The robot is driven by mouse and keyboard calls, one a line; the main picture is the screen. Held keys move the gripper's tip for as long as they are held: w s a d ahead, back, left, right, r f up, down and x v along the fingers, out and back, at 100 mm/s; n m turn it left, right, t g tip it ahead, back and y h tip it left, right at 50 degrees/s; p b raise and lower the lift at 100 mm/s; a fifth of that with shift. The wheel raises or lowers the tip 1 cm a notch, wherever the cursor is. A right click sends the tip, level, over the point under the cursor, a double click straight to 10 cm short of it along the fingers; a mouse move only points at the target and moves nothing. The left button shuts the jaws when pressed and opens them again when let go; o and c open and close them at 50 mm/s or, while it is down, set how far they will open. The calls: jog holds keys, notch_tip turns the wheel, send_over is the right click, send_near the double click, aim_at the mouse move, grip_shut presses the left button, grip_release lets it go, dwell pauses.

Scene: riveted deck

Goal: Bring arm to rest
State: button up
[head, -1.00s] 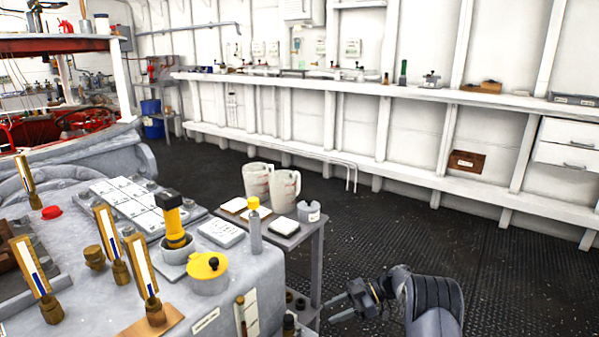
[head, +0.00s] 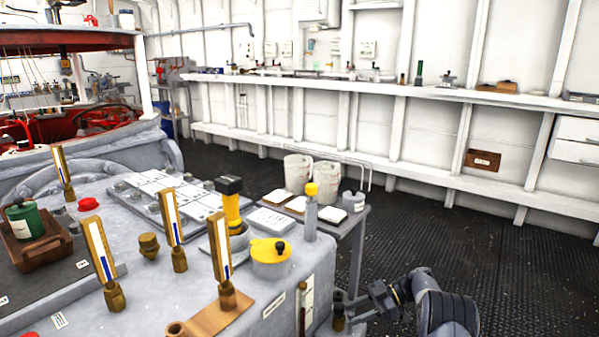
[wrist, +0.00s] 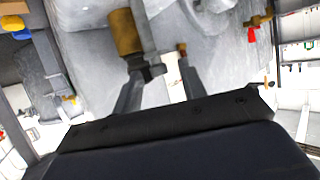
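My gripper (head: 352,308) is at the lower right of the head view, low beside the right side of the grey machine top. My dark arm is folded up behind it. In the wrist view my gripper (wrist: 158,85) shows two fingers standing apart with a gap between them. I see nothing held in it. A brass cylinder (wrist: 125,33) and a grey bar show beyond the fingertips; how near they are I cannot tell.
The grey machine top (head: 110,285) carries brass gauges, a yellow-lidded pot (head: 271,258) and a green canister (head: 24,222). Dark deck (head: 490,235) lies open to the right.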

jog(key=shift+d+r+m+t+p, duration=0.3)
jog(key=shift+d+m+t+p, duration=0.1)
jog(key=shift+t+p, duration=0.1)
jog(key=m+t+p, duration=0.2)
jog(key=shift+s+a+t+p, duration=0.15)
jog(key=shift+s+t+p, duration=0.15)
jog(key=shift+t, duration=0.1)
jog(key=shift+s+a+m+t+p, duration=0.15)
jog(key=shift+m+t+p, duration=0.5)
jog(key=shift+m+t, duration=0.65)
jog(key=shift+s+f+m+t+h, duration=0.15)
jog(key=shift+m+t+h, duration=0.25)
jog(key=shift+m+t, duration=0.2)
jog(key=shift+s+m+t+h, duration=0.1)
jog(key=shift+m+t+h, duration=0.3)
jog(key=shift+m+t, duration=0.2)
jog(key=shift+s+a+f+m+t+h+b, duration=0.1)
jog(key=shift+s+a+m+t+h+b, duration=0.1)
jog(key=shift+m+t+h+b, duration=0.5)
jog(key=shift+s+a+f+m+t+h+b, duration=0.15)
jog(key=shift+m+t+h+b, duration=0.35)
jog(key=shift+m+t+b, duration=0.3)
jog(key=m+t+h+b, duration=0.2)
jog(key=m+b, duration=0.1)
jog(key=shift+a+h+b, duration=0.25)
jog(key=shift+h+b, duration=0.05)
jog(key=shift+a+r+m+t+h+b, duration=0.15)
jog(key=shift+m+t+h+b, duration=0.25)
jog(key=shift+m+h+b, duration=0.25)
